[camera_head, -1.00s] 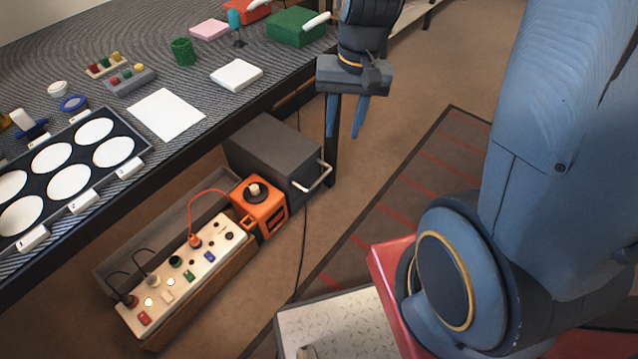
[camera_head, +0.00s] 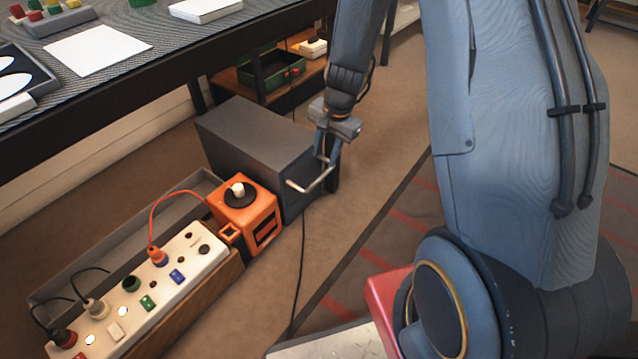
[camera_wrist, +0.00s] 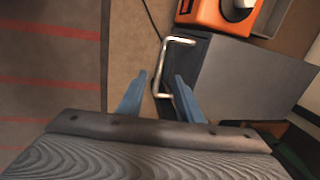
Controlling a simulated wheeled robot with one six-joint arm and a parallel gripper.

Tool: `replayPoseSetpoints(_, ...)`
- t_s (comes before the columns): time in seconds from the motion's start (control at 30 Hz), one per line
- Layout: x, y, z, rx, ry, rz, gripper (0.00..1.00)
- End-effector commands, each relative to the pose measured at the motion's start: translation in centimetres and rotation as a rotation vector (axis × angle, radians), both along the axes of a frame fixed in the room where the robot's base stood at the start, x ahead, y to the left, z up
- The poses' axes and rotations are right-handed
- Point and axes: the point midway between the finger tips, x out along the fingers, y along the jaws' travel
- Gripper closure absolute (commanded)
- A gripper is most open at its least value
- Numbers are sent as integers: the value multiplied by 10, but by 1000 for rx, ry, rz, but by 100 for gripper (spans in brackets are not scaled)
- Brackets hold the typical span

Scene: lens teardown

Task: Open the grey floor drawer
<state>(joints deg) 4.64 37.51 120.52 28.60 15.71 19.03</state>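The grey floor drawer (camera_head: 255,140) is a dark grey box on the carpet, partly under the table's edge. Its front looks closed. A pale U-shaped handle (camera_head: 296,187) sticks out from its front. My gripper (camera_head: 324,163) is open and points down at the handle's far end. In the wrist view the handle (camera_wrist: 178,40) runs down into the gap between the two blue fingers of my gripper (camera_wrist: 159,77). I cannot tell whether a finger touches the handle.
An orange device (camera_head: 258,212) with a black and white knob stands close to the drawer's near side. A black cable (camera_head: 303,240) runs along the floor before the drawer. Carpet in front of the drawer is otherwise open.

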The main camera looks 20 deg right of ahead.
Motion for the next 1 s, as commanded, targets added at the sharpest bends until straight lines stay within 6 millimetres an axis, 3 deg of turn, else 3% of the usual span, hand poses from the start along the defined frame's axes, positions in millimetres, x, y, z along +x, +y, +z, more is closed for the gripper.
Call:
replayPoseSetpoints(0.03,6,-1,-17,2,1,-17,68)
replayPoseSetpoints(0.1,11,-3,-27,4,0,-37,68)
replayPoseSetpoints(0.37,18,-3,-48,5,-2,-56,68)
replayPoseSetpoints(0.7,25,3,-96,5,-1,-55,68)
replayPoseSetpoints(1.0,27,5,-111,5,-1,-54,68)
